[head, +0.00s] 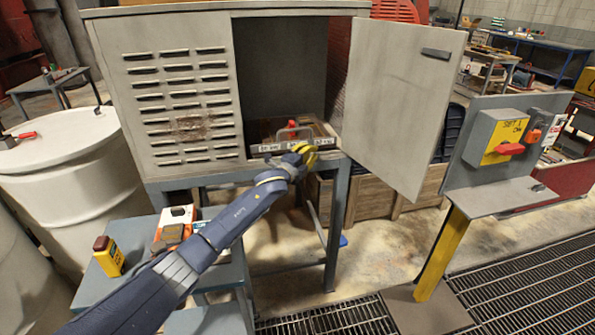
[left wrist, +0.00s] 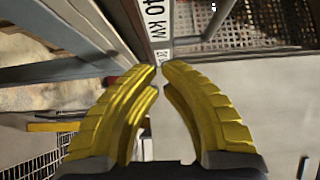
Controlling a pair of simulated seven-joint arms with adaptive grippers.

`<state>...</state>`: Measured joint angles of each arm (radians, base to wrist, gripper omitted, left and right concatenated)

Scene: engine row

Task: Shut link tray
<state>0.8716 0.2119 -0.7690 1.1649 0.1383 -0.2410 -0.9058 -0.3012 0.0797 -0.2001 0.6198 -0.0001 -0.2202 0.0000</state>
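The link tray (head: 268,147) sits low inside the open grey cabinet, its pale front strip carrying printed labels. A grey loop handle (head: 294,130) and a small red part show above the strip. My left gripper (head: 308,152) is at the right part of the tray front and hides some of it. In the left wrist view, its yellow fingers (left wrist: 161,67) come together at the tips beside the labelled strip (left wrist: 157,25), with nothing clearly held. Whether the tips touch the strip I cannot tell. My right gripper is out of view.
The cabinet door (head: 400,105) stands wide open on the right. A switch panel on a yellow post (head: 440,255) stands further right. A small blue-grey table (head: 130,240) holding a yellow box (head: 108,257) is at lower left, near my left arm. White drums stand at far left.

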